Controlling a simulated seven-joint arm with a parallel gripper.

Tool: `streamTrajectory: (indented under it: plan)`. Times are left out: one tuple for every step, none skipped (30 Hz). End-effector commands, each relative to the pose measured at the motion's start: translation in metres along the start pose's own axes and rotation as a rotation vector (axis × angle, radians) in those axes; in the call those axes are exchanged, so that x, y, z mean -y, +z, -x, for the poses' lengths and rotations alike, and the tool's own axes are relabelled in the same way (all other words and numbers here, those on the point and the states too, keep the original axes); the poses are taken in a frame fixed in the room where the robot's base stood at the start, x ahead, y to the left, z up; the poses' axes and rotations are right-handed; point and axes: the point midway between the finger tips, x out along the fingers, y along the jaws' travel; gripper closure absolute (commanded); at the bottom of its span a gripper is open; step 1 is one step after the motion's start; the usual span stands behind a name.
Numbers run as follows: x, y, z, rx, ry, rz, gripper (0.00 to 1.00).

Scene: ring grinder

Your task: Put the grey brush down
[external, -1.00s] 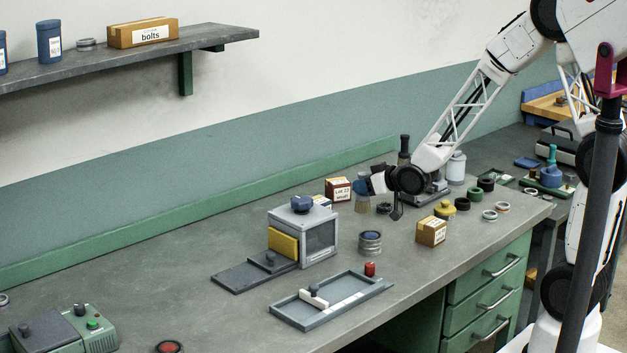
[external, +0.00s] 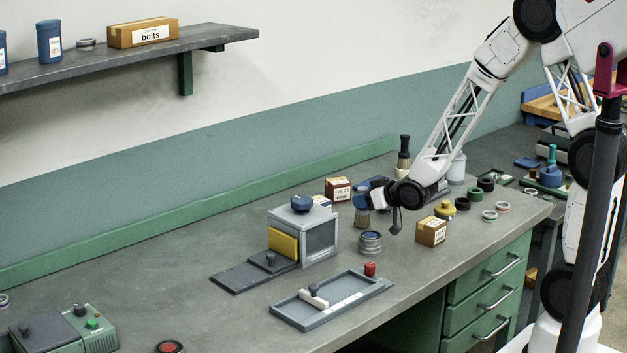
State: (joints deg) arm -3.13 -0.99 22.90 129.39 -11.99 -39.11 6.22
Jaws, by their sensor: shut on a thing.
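I cannot tell whether the bristles touch the bench top. Another brush-like item with a dark handle (external: 404,144) stands farther back, its lower part hidden by my arm.
A grey grinder box with a yellow panel (external: 283,244) stands left of the gripper. A small labelled carton (external: 431,231) is to the right, another carton (external: 338,188) behind. A shallow tray (external: 333,300) lies in front. Several small pots and rings crowd the right; the bench's left middle is clear.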

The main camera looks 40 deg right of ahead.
Motion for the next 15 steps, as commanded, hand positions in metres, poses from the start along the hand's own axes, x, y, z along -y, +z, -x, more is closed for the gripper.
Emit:
streamTrajectory:
  plan:
    - [0.0, 0.0002, -0.0002, -0.001, 0.0, 0.0, 0.95]
    - [0.0, 0.0002, -0.0002, -0.001, 0.0, 0.0, 0.95]
    - [0.0, 0.0001, -0.0001, -0.001, 0.0, 0.0, 0.95]
    - [0.0, 0.0001, -0.0001, -0.001, 0.0, 0.0, 0.95]
    - [0.0, 0.0001, -0.0001, -0.001, 0.0, 0.0, 0.95]
    - [0.0, 0.0001, -0.0001, -0.001, 0.0, 0.0, 0.95]
    - [0.0, 0.0001, -0.0001, -0.001, 0.0, 0.0, 0.95]
    - [0.0, 0.0001, -0.0002, -0.001, 0.0, 0.0, 0.95]
    - [0.0, 0.0006, -0.0003, 0.0, 0.0, 0.0, 0.95]
    - [0.0, 0.0011, -0.0005, 0.0, 0.0, 0.0, 0.95]
    - [0.0, 0.0018, -0.0008, 0.0, 0.0, 0.0, 0.95]
    - [0.0, 0.0026, -0.0011, 0.0, 0.0, 0.0, 0.95]
    - [0.0, 0.0032, -0.0013, 0.0, 0.0, 0.0, 0.95]
    - [0.0, 0.0028, -0.0012, -0.001, 0.0, 0.0, 0.67]
    - [0.0, 0.0026, -0.0012, -0.001, 0.0, 0.0, 0.61]
